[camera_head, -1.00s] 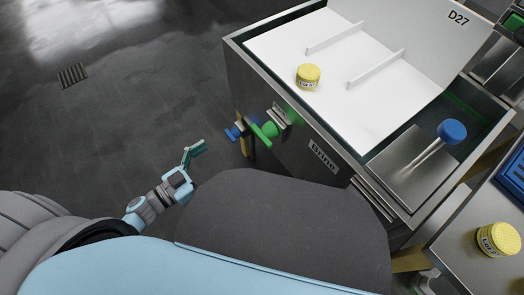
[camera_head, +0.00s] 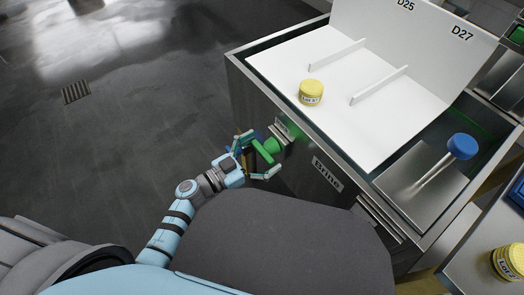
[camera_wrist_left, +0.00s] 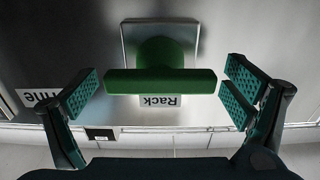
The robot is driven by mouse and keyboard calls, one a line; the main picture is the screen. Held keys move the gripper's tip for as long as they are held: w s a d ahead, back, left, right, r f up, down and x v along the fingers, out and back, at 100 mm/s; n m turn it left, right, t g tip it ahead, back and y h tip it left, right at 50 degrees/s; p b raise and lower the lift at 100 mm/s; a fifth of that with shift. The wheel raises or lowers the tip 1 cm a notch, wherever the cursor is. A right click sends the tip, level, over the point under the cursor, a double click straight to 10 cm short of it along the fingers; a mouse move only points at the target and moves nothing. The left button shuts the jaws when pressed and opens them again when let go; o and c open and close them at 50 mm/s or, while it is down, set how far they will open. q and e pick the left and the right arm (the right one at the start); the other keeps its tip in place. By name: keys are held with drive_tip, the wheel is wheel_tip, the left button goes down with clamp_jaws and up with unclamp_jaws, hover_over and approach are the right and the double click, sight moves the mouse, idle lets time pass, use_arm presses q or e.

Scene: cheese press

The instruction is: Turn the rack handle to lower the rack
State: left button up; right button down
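The green rack handle (camera_head: 273,146) is a T-shaped knob on the front of the metal brine tank (camera_head: 300,165). In the left wrist view its crossbar (camera_wrist_left: 160,82) lies level, with an upside-down "Rack" label (camera_wrist_left: 160,100) behind it. My left gripper (camera_head: 259,156) is open at the handle. Its two padded fingers stand at either end of the crossbar, with a gap on each side. My right gripper is not in view.
A blue knob on a rod (camera_head: 461,146) stands over a metal plate at the tank's right. The floor at left is clear.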

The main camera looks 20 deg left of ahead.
use_arm(q)
drive_tip(key=c, duration=1)
drive_tip(key=shift+c, duration=0.2)
